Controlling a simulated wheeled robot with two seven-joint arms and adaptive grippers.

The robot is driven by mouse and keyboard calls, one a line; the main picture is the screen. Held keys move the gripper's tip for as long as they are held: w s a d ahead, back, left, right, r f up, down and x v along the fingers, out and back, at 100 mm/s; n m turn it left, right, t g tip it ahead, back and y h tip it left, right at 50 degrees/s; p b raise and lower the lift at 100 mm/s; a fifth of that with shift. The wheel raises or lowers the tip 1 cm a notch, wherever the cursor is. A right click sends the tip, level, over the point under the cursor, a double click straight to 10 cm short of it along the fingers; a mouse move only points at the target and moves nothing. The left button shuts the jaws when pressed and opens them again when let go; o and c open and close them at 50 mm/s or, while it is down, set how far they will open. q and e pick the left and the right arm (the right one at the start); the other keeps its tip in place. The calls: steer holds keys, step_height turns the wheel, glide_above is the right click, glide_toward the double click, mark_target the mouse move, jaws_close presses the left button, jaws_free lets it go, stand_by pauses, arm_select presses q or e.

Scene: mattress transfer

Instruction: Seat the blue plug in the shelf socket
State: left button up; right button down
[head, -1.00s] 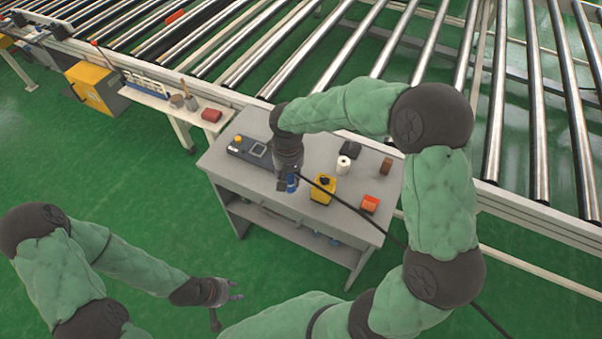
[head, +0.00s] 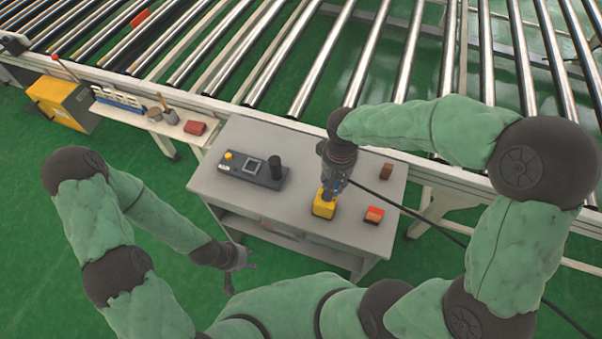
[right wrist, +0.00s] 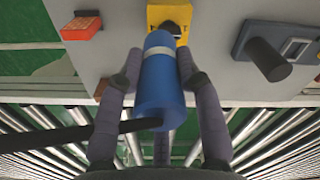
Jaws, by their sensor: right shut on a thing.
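The blue plug (right wrist: 158,85), a cylinder with a white band, is held between the two fingers of my right gripper (right wrist: 158,70). A black cable (right wrist: 60,137) runs from its near end. In the head view my right gripper (head: 331,192) points down over the yellow box (head: 322,208) on the grey table. In the right wrist view the yellow box (right wrist: 167,14) has a dark spot facing the plug's far end; I cannot tell whether they touch. My left gripper (head: 243,279) is open and empty, low in front of the table's left side.
The grey table (head: 225,187) holds a dark control box (head: 253,168), an orange-red block (head: 374,215) and a brown block (head: 386,171). A lower shelf lies beneath. The roller conveyor (head: 400,50) runs behind. Bare tabletop lies between control box and yellow box.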

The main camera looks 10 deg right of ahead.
steer(key=shift+a+f, duration=0.1)
steer(key=w+a+f+b, duration=0.1)
steer(key=w+f, duration=0.2)
steer(key=w, duration=0.1)
steer(key=w+a+f+b, duration=0.1)
steer(key=w+f, duration=0.2)
steer(key=w, duration=0.1)
steer(key=w+a+f+b, duration=0.1)
steer(key=w+f, duration=0.3)
steer(key=w, duration=0.1)
steer(key=shift+w+a+b, duration=0.1)
steer(key=shift+a+b, duration=0.1)
steer(key=shift+b, duration=0.15)
steer(key=shift+f+b, duration=0.5)
steer(key=shift+f, duration=0.85)
steer(key=shift+f, duration=0.2)
steer(key=c, duration=0.8)
jaws_free()
steer(key=shift+c, duration=0.2)
